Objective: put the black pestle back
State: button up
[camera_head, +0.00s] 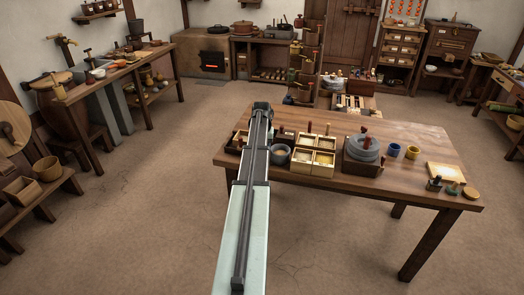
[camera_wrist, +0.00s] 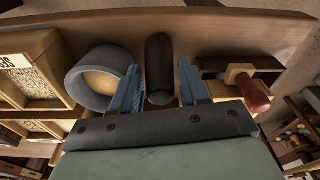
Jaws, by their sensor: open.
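A dark upright-looking cylinder, which I take to be the black pestle (camera_wrist: 159,65), shows in the wrist view between the blue fingers of my gripper (camera_wrist: 158,75). The fingers are open, one on each side of it, with a narrow gap on the right; I cannot tell whether the left finger touches it. In the head view my own arm hides the fingers and the pestle.
Divided pale boxes (camera_wrist: 40,72) with grain stand left of the bowl. A wooden box with a red-knobbed tool (camera_wrist: 252,92) is close on the right. On the table (camera_head: 400,178), a grey stone quern (camera_head: 364,148) and cups stand farther right. The table's edge is near.

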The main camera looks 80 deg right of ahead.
notch_tip(320, 180, up, 11)
jog(key=a, duration=0.1)
jog(key=shift+s+a, duration=0.15)
jog(key=shift+a, duration=0.05)
jog(key=shift+r, duration=0.1)
jog(key=w+a+f+n+y, duration=0.2)
jog(key=w+a+f+n, duration=0.2)
jog(key=w+a+f, duration=1.5)
jog(key=w+a+f+n+g+y, duration=0.15)
jog(key=w+a+f, duration=0.25)
jog(key=a+f, duration=0.45)
jog(key=w+a+f+n+g+h, duration=0.1)
jog(key=w+a+f+n, duration=0.15)
jog(key=a+f, duration=0.6)
jog(key=s+a+f+n+g, duration=0.15)
jog(key=a+f, duration=0.25)
jog(key=a, duration=0.9)
jog(key=s+a+f+n, duration=0.25)
jog(key=a+f, duration=0.25)
jog(key=a, duration=0.8)
jog(key=s+a+f+n+g+h, duration=0.1)
jog(key=s+a+f+n+g, duration=0.2)
jog(key=s+a, duration=1.2)
jog(key=s+f+n, duration=0.1)
jog(key=s+f, duration=0.1)
jog(key=s, duration=0.1)
jog(key=shift+a, duration=0.3)
